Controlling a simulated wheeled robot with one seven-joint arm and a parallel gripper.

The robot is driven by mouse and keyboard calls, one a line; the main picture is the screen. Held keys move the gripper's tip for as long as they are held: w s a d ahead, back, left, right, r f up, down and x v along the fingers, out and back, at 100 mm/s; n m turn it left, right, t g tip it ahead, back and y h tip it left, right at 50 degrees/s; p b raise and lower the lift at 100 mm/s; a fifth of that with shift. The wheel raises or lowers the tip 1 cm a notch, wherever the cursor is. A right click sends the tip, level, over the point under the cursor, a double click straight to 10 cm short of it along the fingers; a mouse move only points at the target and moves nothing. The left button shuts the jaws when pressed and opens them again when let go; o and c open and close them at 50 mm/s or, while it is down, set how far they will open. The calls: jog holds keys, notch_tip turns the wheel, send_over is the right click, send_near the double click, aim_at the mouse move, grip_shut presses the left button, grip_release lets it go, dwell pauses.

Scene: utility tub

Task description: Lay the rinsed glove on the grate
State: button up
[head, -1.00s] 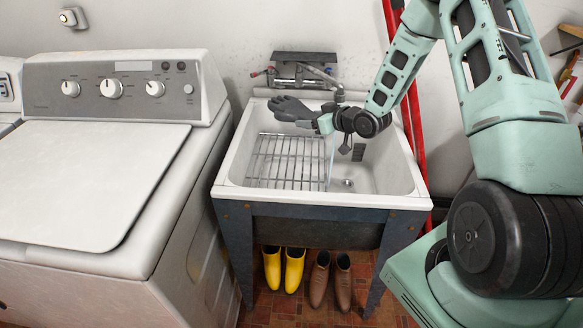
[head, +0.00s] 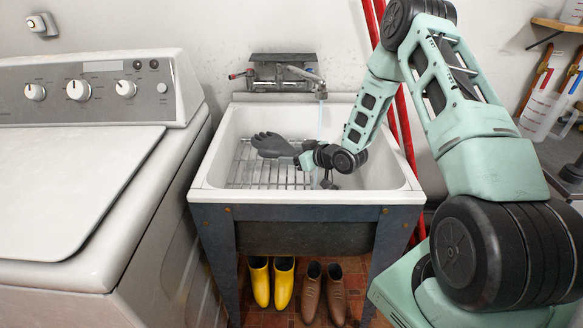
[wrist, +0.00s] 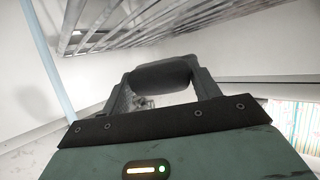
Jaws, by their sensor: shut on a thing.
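The dark grey glove (head: 272,145) is held out level to the left, fingers pointing left, above the wire grate (head: 245,175) in the left part of the white tub. My gripper (head: 306,157) is shut on the glove's cuff end at its right. In the wrist view, my gripper (wrist: 162,78) has a dark rounded part of the glove (wrist: 158,73) between its fingers. The grate (wrist: 150,25) shows across the top there. The glove hides part of the grate in the head view; I cannot tell whether they touch.
A wall tap (head: 285,72) runs a thin water stream (head: 320,118) at the back of the tub (head: 208,187), behind and right of the glove. A washer (head: 70,190) stands left. Yellow boots (head: 272,280) and brown boots (head: 323,290) are below. Red poles (head: 404,120) lean behind.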

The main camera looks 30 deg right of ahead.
aim_at(294, 172)
jog(key=shift+f, duration=2.2)
jog(key=shift+f, duration=0.25)
jog(key=o, duration=1.2)
jog(key=shift+r, duration=0.1)
jog(key=shift+o, duration=0.2)
jog(key=shift+r, duration=0.15)
jog(key=v, duration=0.7)
jog(key=shift+s+d+r, duration=0.1)
jog(key=shift+s, duration=0.1)
